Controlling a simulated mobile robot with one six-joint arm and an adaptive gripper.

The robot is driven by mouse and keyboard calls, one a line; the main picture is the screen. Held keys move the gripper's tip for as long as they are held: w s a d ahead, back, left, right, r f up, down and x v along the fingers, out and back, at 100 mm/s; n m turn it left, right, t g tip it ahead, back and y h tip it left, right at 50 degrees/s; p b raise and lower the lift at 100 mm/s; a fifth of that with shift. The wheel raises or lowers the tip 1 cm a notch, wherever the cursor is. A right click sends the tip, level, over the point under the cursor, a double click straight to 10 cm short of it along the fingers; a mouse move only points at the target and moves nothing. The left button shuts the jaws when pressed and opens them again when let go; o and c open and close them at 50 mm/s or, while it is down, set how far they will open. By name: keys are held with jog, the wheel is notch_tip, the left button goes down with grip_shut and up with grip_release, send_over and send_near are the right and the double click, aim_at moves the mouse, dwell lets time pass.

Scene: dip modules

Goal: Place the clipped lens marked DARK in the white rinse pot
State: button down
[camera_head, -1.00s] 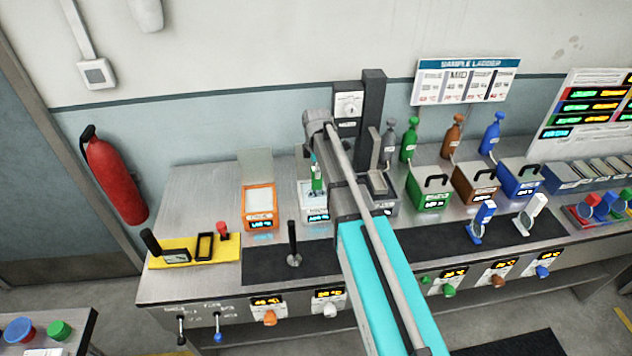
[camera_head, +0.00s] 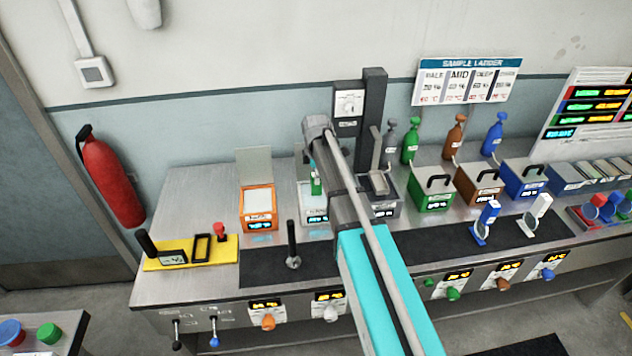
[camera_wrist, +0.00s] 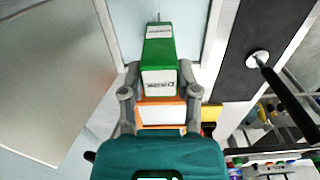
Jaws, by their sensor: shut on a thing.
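The green clip marked DARK (camera_wrist: 160,60) is between the fingers of my gripper (camera_wrist: 158,78) in the wrist view. My gripper is shut on it. In the head view the green clip (camera_head: 316,180) shows just left of my arm, upright over or in the white rinse pot (camera_head: 313,217). I cannot tell how deep it is. In the wrist view the clip is over a pale blue surface framed by a white rim (camera_wrist: 206,66). The lens itself is hidden under the clip. In the head view my arm hides the gripper's fingers.
An orange pot (camera_head: 259,222) with a raised lid stands left of the white pot. A grey pot (camera_head: 385,208) is to its right. A dark post (camera_head: 292,245) stands in front on the black mat. Green, brown and blue lidded boxes stand farther right.

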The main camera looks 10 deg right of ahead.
jog(key=shift+f+b, duration=0.3)
jog(key=shift+f, duration=0.25)
jog(key=shift+c, duration=1.7)
grip_release()
jog(key=shift+r, duration=0.1)
jog(key=shift+r, duration=0.2)
notch_tip(320, 180, up, 12)
jog(key=p, duration=1.2)
jog(key=shift+s, duration=0.1)
